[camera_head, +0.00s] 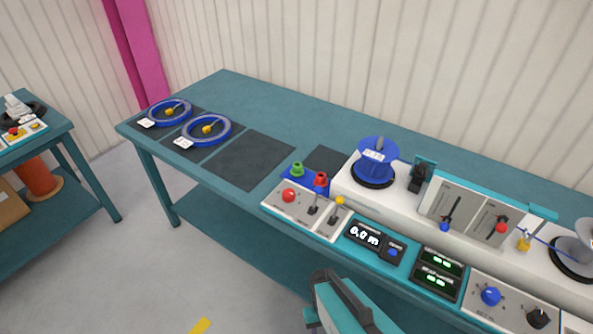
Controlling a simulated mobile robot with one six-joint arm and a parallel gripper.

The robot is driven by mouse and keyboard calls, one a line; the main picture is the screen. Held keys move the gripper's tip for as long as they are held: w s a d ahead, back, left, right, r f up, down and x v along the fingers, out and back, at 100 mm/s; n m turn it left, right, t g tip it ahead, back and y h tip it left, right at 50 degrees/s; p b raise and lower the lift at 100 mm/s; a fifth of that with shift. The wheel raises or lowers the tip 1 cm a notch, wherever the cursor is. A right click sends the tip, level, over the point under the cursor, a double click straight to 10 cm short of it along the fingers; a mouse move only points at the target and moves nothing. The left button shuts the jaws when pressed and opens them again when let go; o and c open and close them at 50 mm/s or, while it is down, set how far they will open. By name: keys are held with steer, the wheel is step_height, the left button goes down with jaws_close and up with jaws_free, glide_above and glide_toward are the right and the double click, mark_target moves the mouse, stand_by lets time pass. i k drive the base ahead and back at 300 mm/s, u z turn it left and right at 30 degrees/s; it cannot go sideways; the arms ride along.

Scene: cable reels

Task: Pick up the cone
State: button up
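Small cone-like pieces, one green (297,169) and one red (321,180), stand side by side on a blue base (293,182) on the workbench, behind the left end of the control panel. A grey, flared, cone-like piece (586,243) is on a black disc at the right edge, partly cut off. I cannot tell for sure which of these is the cone. A teal and dark part of my arm (347,304) shows at the bottom, in front of the panel and apart from all of these. Its fingertips cannot be made out.
The control panel (375,247) with levers and knobs runs along the bench front. A blue reel (376,160) stands upright behind it. Two blue cable rings (207,130) lie on dark mats at left. An empty mat (249,160) and the bench's back (270,110) are clear.

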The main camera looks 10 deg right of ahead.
mark_target(296, 170)
steer(key=u, duration=0.15)
steer(key=k, duration=0.75)
steer(key=u, duration=0.6)
steer(key=k, duration=0.65)
steer(key=u, duration=0.6)
steer(key=i, duration=1.85)
steer(key=z, duration=0.45)
